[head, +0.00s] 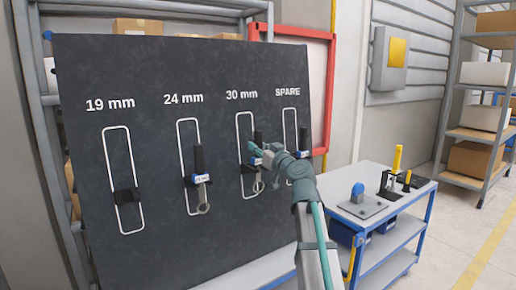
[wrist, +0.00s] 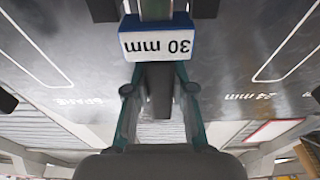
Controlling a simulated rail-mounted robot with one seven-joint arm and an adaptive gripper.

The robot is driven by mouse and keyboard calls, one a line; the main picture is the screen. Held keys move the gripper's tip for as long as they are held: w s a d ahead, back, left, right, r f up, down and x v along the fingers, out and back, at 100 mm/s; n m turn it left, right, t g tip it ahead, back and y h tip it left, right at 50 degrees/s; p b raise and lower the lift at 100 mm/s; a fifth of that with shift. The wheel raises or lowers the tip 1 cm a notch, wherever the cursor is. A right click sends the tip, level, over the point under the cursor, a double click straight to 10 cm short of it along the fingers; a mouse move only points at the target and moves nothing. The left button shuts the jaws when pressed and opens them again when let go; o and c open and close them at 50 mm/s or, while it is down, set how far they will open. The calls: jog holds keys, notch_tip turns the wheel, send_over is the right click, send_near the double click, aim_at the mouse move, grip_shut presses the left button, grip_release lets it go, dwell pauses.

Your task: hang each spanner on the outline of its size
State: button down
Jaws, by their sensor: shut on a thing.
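A dark board (head: 84,75) carries white outlines headed 19 mm, 24 mm, 30 mm and SPARE. The 19 mm outline (head: 122,160) holds only a black bracket. A black-handled spanner (head: 203,192) hangs upright on the 24 mm outline; its tag is too small to read. My gripper (head: 257,155) is at the 30 mm outline, shut on the black handle of the 30 mm spanner (head: 258,186). Its blue-and-white tag (wrist: 160,40) reads 30 mm in the wrist view. A dark upright piece (head: 303,138) shows at the SPARE outline, its lower part hidden by my arm.
A blue-edged trolley (head: 344,182) stands right of the board, with a blue-domed plate (head: 366,209), a yellow upright piece (head: 397,158) and black stands on top. Shelves with boxes (head: 467,158) stand far right. The floor between them is clear.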

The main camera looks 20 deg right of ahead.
jog(key=shift+f+b, duration=0.75)
jog(key=shift+b, duration=0.25)
dwell(0.5)
jog(key=c, duration=0.9)
grip_release()
